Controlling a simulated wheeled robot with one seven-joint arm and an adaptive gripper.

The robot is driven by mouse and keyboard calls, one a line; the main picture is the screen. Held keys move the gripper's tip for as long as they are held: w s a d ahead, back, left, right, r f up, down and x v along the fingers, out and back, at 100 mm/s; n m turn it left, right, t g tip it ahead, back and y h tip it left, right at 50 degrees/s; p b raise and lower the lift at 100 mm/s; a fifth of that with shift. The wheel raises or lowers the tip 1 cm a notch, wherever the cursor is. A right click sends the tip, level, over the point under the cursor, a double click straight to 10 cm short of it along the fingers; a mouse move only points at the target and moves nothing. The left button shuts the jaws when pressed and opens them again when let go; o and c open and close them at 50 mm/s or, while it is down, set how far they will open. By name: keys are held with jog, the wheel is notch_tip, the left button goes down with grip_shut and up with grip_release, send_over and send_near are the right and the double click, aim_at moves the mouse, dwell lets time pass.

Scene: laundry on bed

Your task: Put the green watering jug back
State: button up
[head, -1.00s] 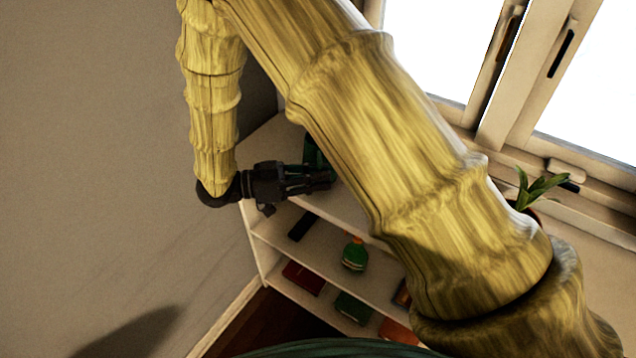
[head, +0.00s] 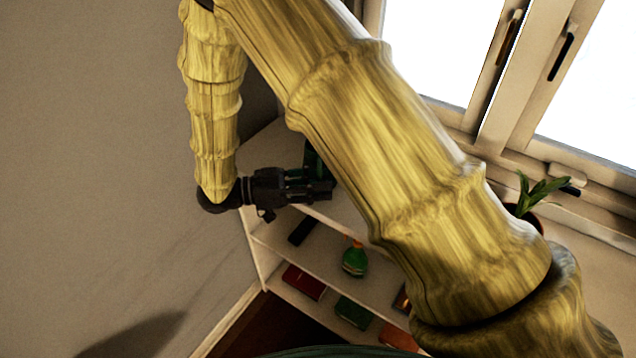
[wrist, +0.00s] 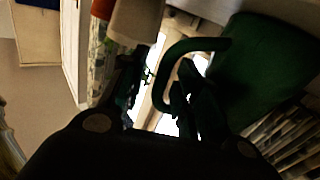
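The green watering jug (head: 313,162) stands on top of the white shelf unit in the head view, mostly hidden behind my gripper and arm. In the wrist view its dark green body (wrist: 262,65) fills the upper right, with its curved handle reaching left. My gripper (head: 322,190) lies level over the shelf top, in front of the jug. In the wrist view my gripper (wrist: 160,95) has its two fingers apart, with the handle between them and close to the right finger. I cannot tell whether that finger touches the handle.
The white shelf unit (head: 262,238) holds a small green bottle (head: 354,260), a dark box (head: 302,229) and several books below. A potted plant (head: 540,192) stands by the window at right. A bare wall (head: 90,150) is at left.

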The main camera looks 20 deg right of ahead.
jog(key=shift+f, duration=0.1)
jog(key=shift+a+b, duration=0.2)
jog(key=shift+b, duration=0.2)
jog(key=w+a+b, duration=0.1)
jog(key=a+b, duration=0.1)
jog(key=a, duration=0.8)
jog(key=shift+a+r, duration=0.2)
jog(key=shift+r, duration=0.1)
jog(key=shift+w, duration=0.1)
